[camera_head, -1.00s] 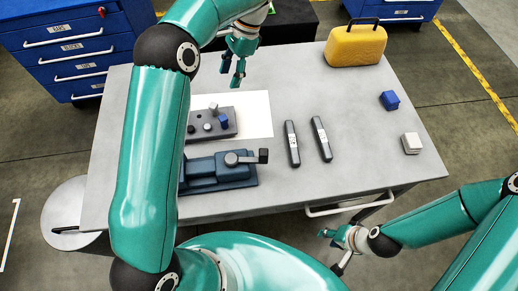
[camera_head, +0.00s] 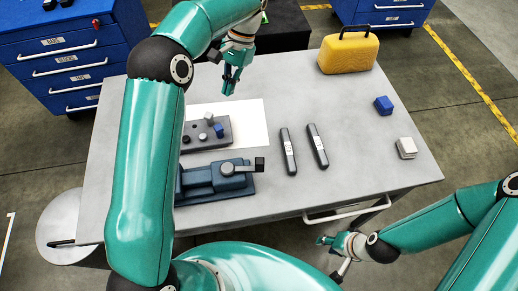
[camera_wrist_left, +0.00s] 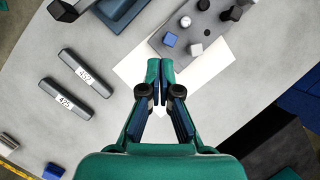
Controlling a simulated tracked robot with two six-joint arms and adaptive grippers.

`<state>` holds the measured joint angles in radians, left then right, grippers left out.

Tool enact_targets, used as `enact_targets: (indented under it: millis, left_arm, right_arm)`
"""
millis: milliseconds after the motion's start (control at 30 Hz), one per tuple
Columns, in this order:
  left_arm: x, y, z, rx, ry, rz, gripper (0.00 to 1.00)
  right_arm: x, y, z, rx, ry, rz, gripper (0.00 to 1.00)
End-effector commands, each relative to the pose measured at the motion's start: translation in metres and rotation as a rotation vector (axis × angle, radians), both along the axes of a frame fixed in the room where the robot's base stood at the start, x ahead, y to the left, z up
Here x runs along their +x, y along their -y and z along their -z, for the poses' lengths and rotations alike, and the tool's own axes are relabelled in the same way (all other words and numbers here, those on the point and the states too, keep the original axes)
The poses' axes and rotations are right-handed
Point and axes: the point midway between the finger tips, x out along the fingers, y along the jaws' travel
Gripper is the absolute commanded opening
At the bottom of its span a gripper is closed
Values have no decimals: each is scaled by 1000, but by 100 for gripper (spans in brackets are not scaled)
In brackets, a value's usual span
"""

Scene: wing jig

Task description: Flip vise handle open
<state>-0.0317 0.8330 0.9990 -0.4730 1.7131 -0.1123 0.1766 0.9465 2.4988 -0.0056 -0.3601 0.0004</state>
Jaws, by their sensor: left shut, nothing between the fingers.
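The blue-grey vise (camera_head: 213,180) lies on the table near its front edge, partly hidden by my left arm in the head view. Its handle (camera_head: 246,166) extends right from a round pivot and ends in a dark block. In the left wrist view the vise (camera_wrist_left: 122,8) is cut off at the top, with the handle's dark block (camera_wrist_left: 63,10) to its left. My left gripper (camera_head: 230,88) is above the table's far side, beyond the vise and apart from it. Its fingers (camera_wrist_left: 160,85) are together and empty. My right gripper (camera_head: 328,256) is off the table's front edge, fingers spread, holding nothing visible.
A grey block with pegs (camera_head: 208,134) and a white sheet (camera_head: 250,122) lie behind the vise. Two dark labelled bars (camera_head: 303,148) lie to its right. A yellow case (camera_head: 348,52), a blue cube (camera_head: 383,105) and a pale cube (camera_head: 406,148) stand farther right. Blue drawer cabinets (camera_head: 75,60) stand behind.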

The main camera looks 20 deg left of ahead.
Motion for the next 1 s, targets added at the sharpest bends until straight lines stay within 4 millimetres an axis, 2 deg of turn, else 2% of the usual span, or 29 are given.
enact_targets:
  millis: [167,333,433,600,1000]
  left_arm:
    - [-7,31,6,7,12,-369,0]
    - [-13,71,18,-26,-7,-639,0]
    - [-13,83,22,-58,-4,-645,0]
    - [-13,89,26,-69,10,-632,0]
    - [-13,90,25,-68,11,-627,0]
  right_arm:
    - [0,0,22,0,0,0,40]
    - [0,0,64,0,-1,0,40]
    - [0,0,79,0,-1,0,40]
    - [0,0,90,0,0,0,40]
    - [0,0,90,0,0,0,40]
